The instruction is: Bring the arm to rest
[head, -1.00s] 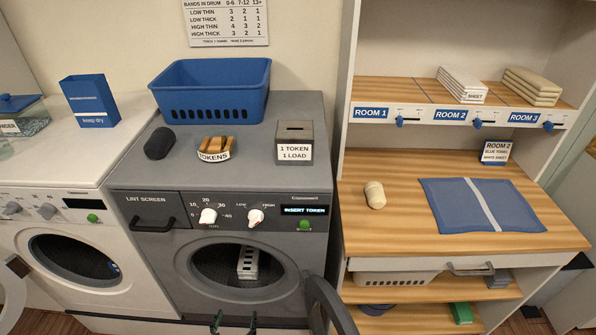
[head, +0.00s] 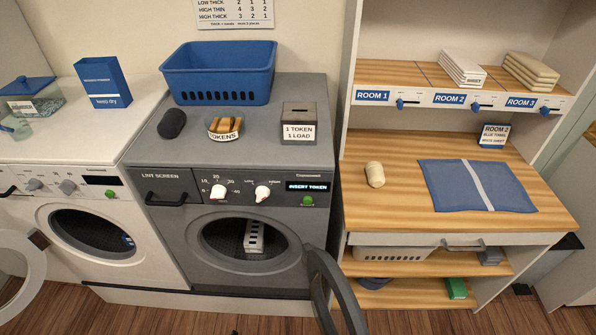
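Neither of my grippers shows in the head view, and no arm of mine is clearly visible. The grey dryer (head: 166,230) stands in the middle with its round door (head: 335,290) swung open to the right. A white slotted piece (head: 254,236) shows inside its drum. Its display (head: 307,186) reads "INSERT TOKEN". On top are a blue basket (head: 220,72), a bowl of tokens (head: 225,126), a dark rounded object (head: 171,124) and a token box (head: 299,122).
A white washer (head: 60,196) stands at left, its door (head: 22,270) open. A wooden counter (head: 390,215) at right holds a blue cloth (head: 450,190) and a cream roll (head: 375,174). Folded sheets (head: 462,69) lie on the shelf above. The floor (head: 190,318) in front looks clear.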

